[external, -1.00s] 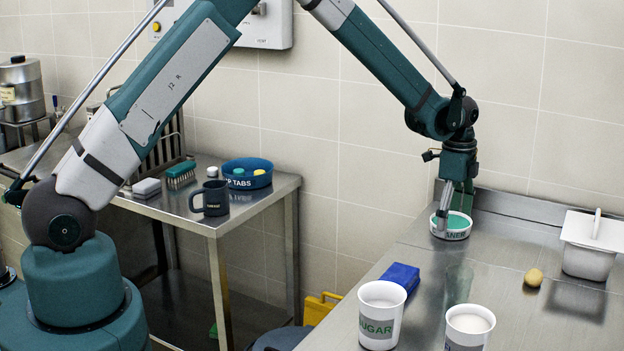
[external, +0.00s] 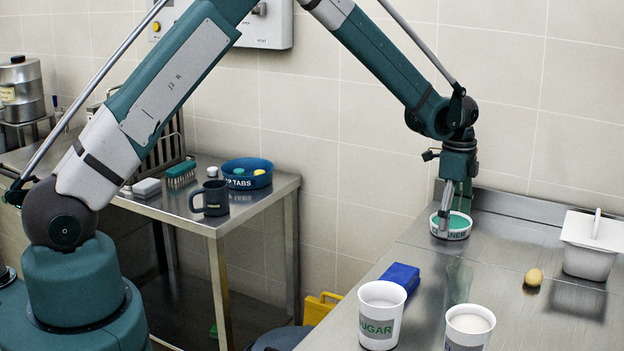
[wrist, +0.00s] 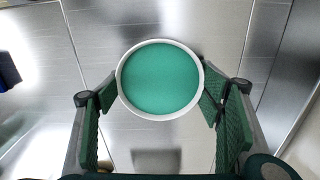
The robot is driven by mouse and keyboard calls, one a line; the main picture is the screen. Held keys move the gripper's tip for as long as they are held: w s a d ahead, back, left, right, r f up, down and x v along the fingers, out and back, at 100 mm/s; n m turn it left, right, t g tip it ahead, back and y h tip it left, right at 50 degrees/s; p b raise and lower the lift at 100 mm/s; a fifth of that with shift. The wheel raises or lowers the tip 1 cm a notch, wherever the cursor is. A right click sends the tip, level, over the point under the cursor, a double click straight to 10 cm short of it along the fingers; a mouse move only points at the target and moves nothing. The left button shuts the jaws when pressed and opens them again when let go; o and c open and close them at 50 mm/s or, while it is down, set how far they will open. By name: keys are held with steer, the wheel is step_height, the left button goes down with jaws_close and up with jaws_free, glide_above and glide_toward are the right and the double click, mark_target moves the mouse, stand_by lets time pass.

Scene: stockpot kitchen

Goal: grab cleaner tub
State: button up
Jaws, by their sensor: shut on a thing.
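The cleaner tub (external: 455,232) is a low round white tub with green contents and dark lettering on its side. It stands on the right steel counter near the wall. In the wrist view the tub (wrist: 160,80) lies between the two green finger pads. My gripper (wrist: 159,106) points down and is shut on the tub, with a pad against each side of its rim. In the external view my gripper (external: 455,208) partly hides the tub's back and top. The tub appears to rest on the counter; I see no clear gap below it.
On the same counter are a blue block (external: 401,277), a white sugar cup (external: 381,312), another white cup (external: 469,328), a potato-like object (external: 534,277) and a lidded white container (external: 588,255). The wall's raised steel edge (external: 540,223) runs behind the tub.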

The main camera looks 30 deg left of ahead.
mark_target(451, 222)
step_height(451, 222, up, 10)
stand_by(0.7)
